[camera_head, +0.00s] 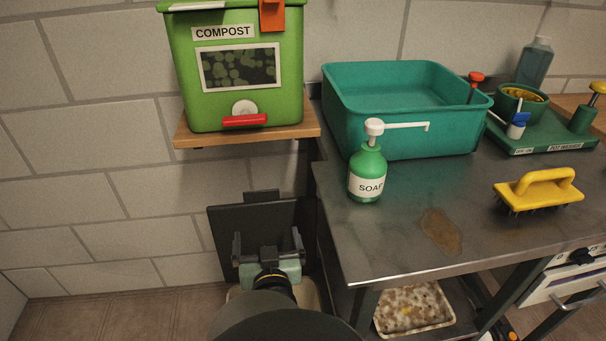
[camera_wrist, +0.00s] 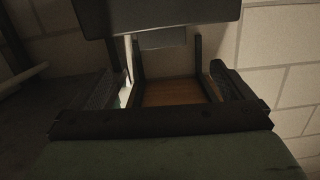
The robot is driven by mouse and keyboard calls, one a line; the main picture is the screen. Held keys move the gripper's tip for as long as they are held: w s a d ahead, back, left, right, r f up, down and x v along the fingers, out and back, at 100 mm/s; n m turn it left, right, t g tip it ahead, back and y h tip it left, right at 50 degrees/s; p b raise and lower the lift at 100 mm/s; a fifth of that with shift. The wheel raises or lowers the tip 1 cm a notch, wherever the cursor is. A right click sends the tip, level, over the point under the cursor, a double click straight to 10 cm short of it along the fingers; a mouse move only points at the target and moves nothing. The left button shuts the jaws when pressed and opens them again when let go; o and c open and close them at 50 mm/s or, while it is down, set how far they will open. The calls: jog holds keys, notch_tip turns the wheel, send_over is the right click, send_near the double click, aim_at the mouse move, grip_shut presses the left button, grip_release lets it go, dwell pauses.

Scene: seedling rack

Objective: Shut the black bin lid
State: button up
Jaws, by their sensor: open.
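The black bin lid (camera_head: 225,222) stands raised, close to upright, near the wall, left of the steel table. A small tab sticks up at its top edge. My gripper (camera_head: 267,241) is in front of the lid, its two fingers spread apart with nothing between them. In the wrist view, my gripper (camera_wrist: 168,85) is open too, and a dark panel (camera_wrist: 155,14), likely the lid, crosses the top beyond the fingers. I cannot tell whether the fingers touch it. Pale edges beside my arm may be the bin (camera_head: 311,296); my arm hides most of it.
A green compost box (camera_head: 188,102) sits on a wooden shelf (camera_head: 190,140) above the lid. The steel table (camera_head: 385,235) is close on the right, with a soap bottle (camera_head: 366,168), teal basin (camera_head: 400,137) and yellow brush (camera_head: 537,192). A stained tray (camera_head: 414,308) lies below.

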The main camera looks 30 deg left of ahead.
aim_at(261, 193)
jog(key=shift+t+y, duration=0.3)
jog(key=shift+t, duration=0.3)
jog(key=b+x, duration=0.3)
jog(key=x, duration=1.4)
jog(key=shift+a+b, duration=0.3)
jog(key=c, duration=1.3)
jog(key=shift+s+d, duration=0.1)
